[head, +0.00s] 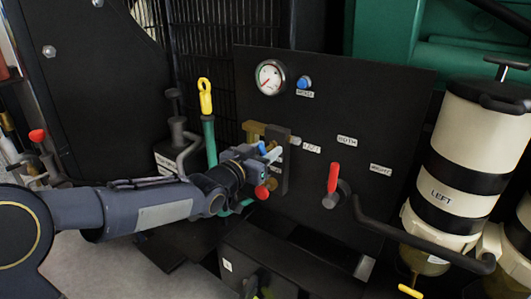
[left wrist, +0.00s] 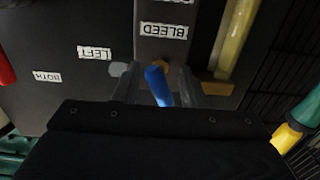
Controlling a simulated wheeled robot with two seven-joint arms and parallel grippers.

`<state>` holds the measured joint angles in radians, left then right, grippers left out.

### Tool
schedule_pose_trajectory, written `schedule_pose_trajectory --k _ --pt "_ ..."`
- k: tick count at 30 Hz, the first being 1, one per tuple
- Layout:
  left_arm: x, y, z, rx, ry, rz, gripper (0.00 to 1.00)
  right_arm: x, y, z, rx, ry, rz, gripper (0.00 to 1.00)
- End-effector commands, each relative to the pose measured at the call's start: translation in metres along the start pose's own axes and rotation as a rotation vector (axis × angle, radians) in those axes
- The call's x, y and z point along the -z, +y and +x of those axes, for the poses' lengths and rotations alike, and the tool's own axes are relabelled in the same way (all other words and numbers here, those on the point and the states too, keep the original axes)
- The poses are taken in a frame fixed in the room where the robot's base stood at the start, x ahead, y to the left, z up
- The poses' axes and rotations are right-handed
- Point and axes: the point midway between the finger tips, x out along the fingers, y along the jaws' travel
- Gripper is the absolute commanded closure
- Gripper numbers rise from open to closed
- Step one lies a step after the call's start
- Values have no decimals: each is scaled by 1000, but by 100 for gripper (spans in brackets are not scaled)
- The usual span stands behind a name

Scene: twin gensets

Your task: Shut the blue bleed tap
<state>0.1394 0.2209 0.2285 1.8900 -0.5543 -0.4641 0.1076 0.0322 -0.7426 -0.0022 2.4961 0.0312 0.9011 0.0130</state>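The blue bleed tap (left wrist: 158,86) has a blue lever, seen in the left wrist view just below the BLEED label (left wrist: 162,31). In the head view its light-blue end (head: 273,154) shows on the brass and grey block on the black panel. My left gripper (head: 266,158) is at the tap. In the left wrist view its two grey fingers (left wrist: 156,86) stand apart, one on each side of the lever, with gaps visible. The lever's lower end is hidden behind the gripper body. My right gripper is not in view.
A red lever (head: 333,178) sits right of the tap on the panel (head: 390,105), with a gauge (head: 270,77) and blue button (head: 304,82) above. A red knob (head: 262,192) is just below my gripper. A yellow-ringed dipstick (head: 206,97) stands left; a cream filter (head: 465,150) stands right.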

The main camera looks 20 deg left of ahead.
Motion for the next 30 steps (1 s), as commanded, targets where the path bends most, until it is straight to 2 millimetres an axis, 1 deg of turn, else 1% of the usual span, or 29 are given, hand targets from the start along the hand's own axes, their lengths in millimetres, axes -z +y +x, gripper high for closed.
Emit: schedule_pose_trajectory --k 3,9,11,18,26,30 --pt "0 0 4 1 -1 -1 63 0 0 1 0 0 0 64" --pt "0 0 4 1 -1 0 63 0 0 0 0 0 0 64" --pt "0 0 4 1 -1 0 69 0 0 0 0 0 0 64" --pt "0 0 4 1 -1 0 100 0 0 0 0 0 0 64" --pt "0 0 4 0 0 9 100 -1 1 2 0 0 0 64" --pt "-1 0 4 0 2 43 100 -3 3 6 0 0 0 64"
